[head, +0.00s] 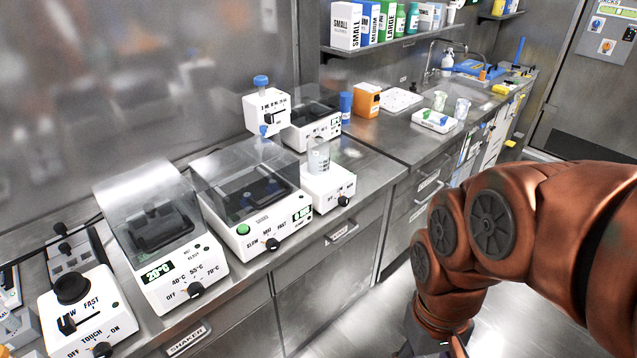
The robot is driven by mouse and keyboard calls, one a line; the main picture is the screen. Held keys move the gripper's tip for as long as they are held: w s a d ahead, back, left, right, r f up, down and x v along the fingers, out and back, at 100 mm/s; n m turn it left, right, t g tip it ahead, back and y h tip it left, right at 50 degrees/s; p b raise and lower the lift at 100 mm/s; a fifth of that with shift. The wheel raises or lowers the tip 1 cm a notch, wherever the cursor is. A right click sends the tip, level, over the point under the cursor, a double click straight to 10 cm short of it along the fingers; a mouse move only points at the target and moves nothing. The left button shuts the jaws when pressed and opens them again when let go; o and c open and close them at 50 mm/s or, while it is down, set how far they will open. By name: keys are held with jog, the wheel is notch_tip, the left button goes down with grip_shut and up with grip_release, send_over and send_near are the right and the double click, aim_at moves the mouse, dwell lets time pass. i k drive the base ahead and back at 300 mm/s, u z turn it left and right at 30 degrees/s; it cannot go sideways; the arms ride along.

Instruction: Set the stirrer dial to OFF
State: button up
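A small white device with a glass beaker (318,155) on its top plate looks like the stirrer (322,186). It stands on the steel bench, right of a larger lidded machine. Its black dial (344,200) is on the front face, low and toward the right. The print by the dial is too small to read, so I cannot tell its setting. My copper arm comes in from the right and bends down over the floor, well apart from the stirrer. The arm's end runs out of the bottom edge, and my gripper's fingers are not seen.
Left of the stirrer stand a lidded shaker-like machine (255,210), a heater marked 40, 55 and 70 °C (165,255) and a vortex-like device (85,315), each with its own dial. A white dispenser-like unit (266,112) stands behind. The floor before the drawers is clear.

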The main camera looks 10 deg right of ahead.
aim_at(344, 201)
jog(key=i, duration=0.35)
jog(key=u, duration=1.25)
